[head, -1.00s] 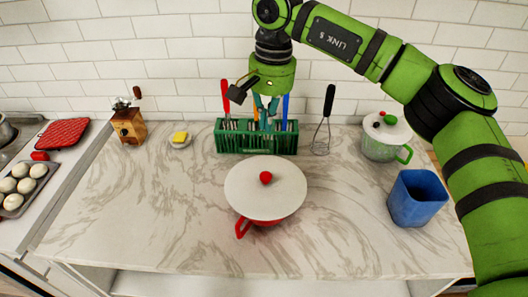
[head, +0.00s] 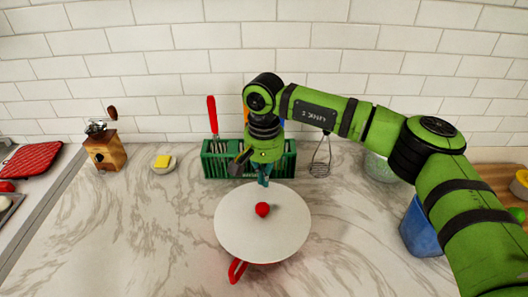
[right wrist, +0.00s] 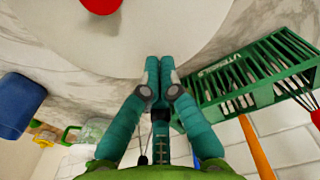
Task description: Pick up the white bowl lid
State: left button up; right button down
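The white bowl lid (head: 240,232) is a round disc with a red knob (head: 262,210). It lies on a red bowl, of which mainly the handle (head: 237,270) shows at the front. My right gripper (head: 263,182) is over the back edge of the lid, behind the knob, pointing down. In the right wrist view the lid (right wrist: 170,30) fills the top with the knob (right wrist: 101,4) cut off at the edge. There the fingertips (right wrist: 159,64) are together with nothing between them, apart from the knob. My left gripper is not in view.
A green utensil rack (head: 222,164) stands close behind the lid. A blue container (head: 422,232) stands at the right, partly behind my arm. A butter dish (head: 163,166) and a wooden grinder (head: 104,152) are at the back left. The marble counter is clear left of the bowl.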

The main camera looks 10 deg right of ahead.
aim_at(262, 212)
jog(key=s, duration=0.1)
jog(key=p, duration=0.1)
jog(key=s+p, duration=0.1)
jog(key=shift+s+a+f, duration=0.3)
jog(key=shift+a, duration=0.1)
jog(key=shift+s+a+p, duration=0.1)
jog(key=shift+s+p, duration=0.25)
jog(key=shift+s, duration=0.25)
jog(key=shift+f, duration=0.15)
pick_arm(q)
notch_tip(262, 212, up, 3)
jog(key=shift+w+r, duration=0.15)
pick_arm(e)
jog(key=shift+f, duration=0.1)
